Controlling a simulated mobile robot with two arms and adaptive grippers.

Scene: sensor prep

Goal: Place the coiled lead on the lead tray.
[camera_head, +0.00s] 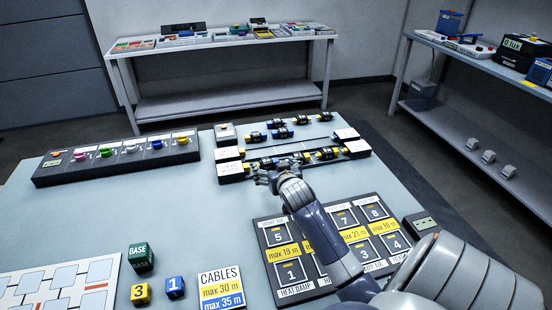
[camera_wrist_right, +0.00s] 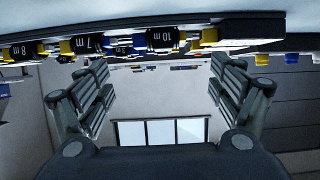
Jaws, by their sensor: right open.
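I cannot tell for sure which thing is the coiled lead. Candidates are the short black pieces with yellow or blue ends, such as one (camera_head: 326,154) on the railed tray (camera_head: 289,147). The wrist view shows some with metre marks, among them a "10 m" piece (camera_wrist_right: 163,38). No tray is labelled as the lead tray; the railed tray has white end blocks. My right gripper (camera_head: 264,177) is open at the near left end of this tray, by its pieces. In the wrist view its fingers (camera_wrist_right: 160,88) stand wide apart with nothing between them. My left gripper is out of view.
A dark rack (camera_head: 117,159) with coloured pieces stands at the left. A numbered board (camera_head: 333,246) lies under my right arm. Loose cubes, including a yellow one (camera_head: 141,294), and a cables card (camera_head: 221,290) are at the front. Table space left of centre is clear.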

